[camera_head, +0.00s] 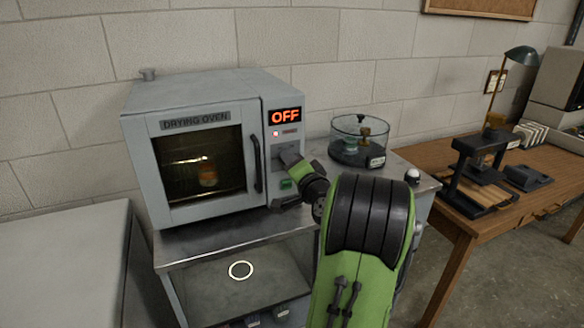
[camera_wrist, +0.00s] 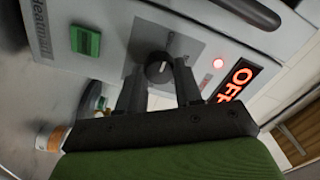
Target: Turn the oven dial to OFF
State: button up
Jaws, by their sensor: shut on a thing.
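The drying oven (camera_head: 200,140) stands on a metal-topped stand against the wall. Its display (camera_head: 285,115) reads OFF in orange letters, and the display also shows in the wrist view (camera_wrist: 232,85). The black oven dial (camera_wrist: 158,68) sits on the grey panel, with a pale pointer mark on its face. My gripper (camera_head: 289,157) is at the panel below the display and hides the dial in the head view. In the wrist view my gripper (camera_wrist: 158,82) has its two dark fingers on either side of the dial, shut on it.
A green switch (camera_wrist: 85,41) is on the panel near the dial. A glass desiccator (camera_head: 358,140) stands right of the oven. A wooden table (camera_head: 440,165) with a lamp (camera_head: 519,57) is further right. A grey cabinet (camera_head: 65,265) is at front left.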

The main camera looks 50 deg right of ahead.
dwell(0.3)
jog(key=o, duration=1)
jog(key=shift+o, duration=0.2)
jog(key=b+v, duration=0.3)
jog(key=v, duration=1.3)
jog(key=shift+w, duration=0.1)
